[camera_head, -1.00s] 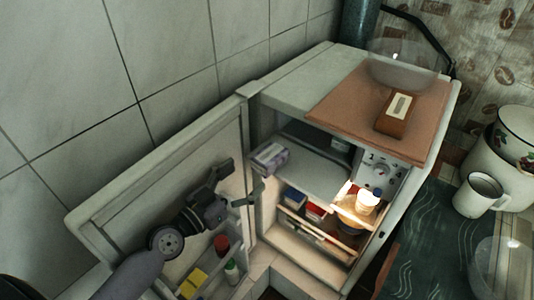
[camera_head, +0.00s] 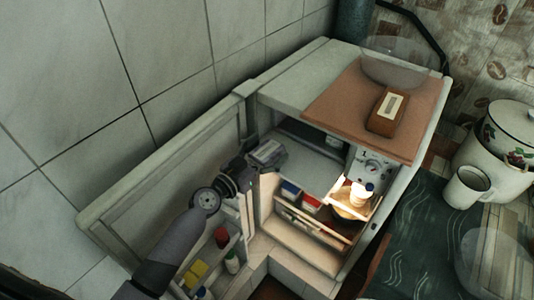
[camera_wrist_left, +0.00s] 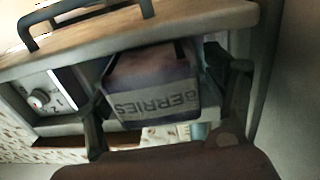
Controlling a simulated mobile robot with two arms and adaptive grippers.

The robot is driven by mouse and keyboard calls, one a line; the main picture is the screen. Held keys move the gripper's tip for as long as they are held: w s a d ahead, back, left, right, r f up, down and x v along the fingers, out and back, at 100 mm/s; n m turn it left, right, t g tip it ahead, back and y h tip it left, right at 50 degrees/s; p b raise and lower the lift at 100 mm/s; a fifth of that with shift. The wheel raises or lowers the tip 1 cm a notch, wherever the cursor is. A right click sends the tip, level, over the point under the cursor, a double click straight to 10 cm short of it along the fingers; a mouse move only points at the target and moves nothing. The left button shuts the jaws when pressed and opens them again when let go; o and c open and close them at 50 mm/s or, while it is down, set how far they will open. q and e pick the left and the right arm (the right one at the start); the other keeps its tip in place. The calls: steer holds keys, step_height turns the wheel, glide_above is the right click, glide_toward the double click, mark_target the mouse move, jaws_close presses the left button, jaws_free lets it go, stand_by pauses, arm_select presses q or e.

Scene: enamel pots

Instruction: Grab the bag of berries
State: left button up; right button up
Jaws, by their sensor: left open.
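The bag of berries (camera_wrist_left: 150,100) is a dark, boxy pack with a grey band reading BERRIES. It fills the middle of the left wrist view, its lettering upside down. In the head view the bag (camera_head: 267,152) sits at the left front of the open fridge's upper shelf. My left gripper (camera_head: 254,168) is at the bag, partly hiding it. In the left wrist view its open fingers (camera_wrist_left: 160,95) stand on either side of the bag. I cannot tell whether they touch it. My right gripper is not in view.
The fridge door (camera_head: 150,190) stands open to the left, with small items on its low shelf. A lit lamp (camera_head: 361,193) glows inside on the right. A brown box (camera_head: 388,112) and glass bowl are on top. A white mug (camera_head: 468,187) and pot stand right.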

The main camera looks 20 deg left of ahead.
arm_select(q)
steer(key=shift+c, duration=0.2)
steer(key=c, duration=1.3)
steer(key=shift+r, duration=0.1)
steer(key=shift+c, duration=0.6)
steer(key=shift+r, duration=0.1)
